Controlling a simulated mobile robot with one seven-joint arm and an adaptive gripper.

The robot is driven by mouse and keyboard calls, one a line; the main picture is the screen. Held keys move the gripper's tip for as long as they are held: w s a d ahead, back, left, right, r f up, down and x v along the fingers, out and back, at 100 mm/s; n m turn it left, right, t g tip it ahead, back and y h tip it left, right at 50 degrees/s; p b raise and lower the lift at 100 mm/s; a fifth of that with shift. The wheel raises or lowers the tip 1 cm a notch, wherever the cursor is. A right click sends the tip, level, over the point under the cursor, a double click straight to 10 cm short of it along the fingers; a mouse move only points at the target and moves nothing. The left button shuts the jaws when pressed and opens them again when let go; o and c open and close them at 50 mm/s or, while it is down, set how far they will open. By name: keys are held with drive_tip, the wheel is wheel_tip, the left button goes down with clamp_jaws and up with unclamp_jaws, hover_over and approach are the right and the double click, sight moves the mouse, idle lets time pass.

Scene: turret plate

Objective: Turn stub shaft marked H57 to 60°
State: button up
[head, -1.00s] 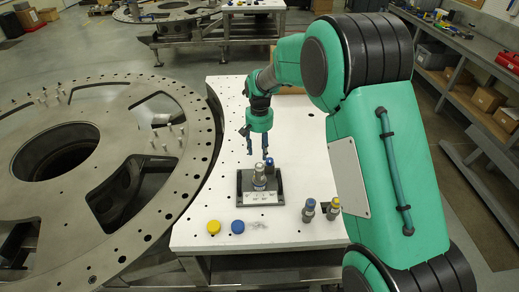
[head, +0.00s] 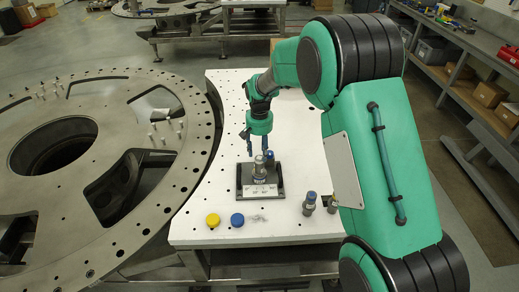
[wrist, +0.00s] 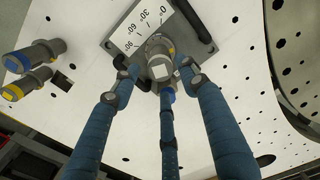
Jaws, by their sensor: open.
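A grey stub shaft (head: 260,166) stands upright on a dark square base (head: 243,185) on the white table. It also shows in the wrist view (wrist: 159,52). A white scale plate (head: 261,190) in front of it reads 0° to 90° in the wrist view (wrist: 138,28). No H57 mark is legible. My gripper (head: 258,153) is open just above and behind the shaft in the head view. In the wrist view its blue fingers (wrist: 160,85) reach toward the shaft from several sides. I cannot tell whether any finger touches it. A blue-ended part beside the shaft is partly hidden.
A large perforated ring (head: 160,90) borders the left.

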sight(259, 157)
drive_tip(key=shift+f+b, duration=0.6)
drive_tip(key=shift+f, duration=1.15)
drive_tip(key=c, duration=0.9)
drive_tip(key=n, duration=1.2)
drive_tip(key=shift+p, duration=0.3)
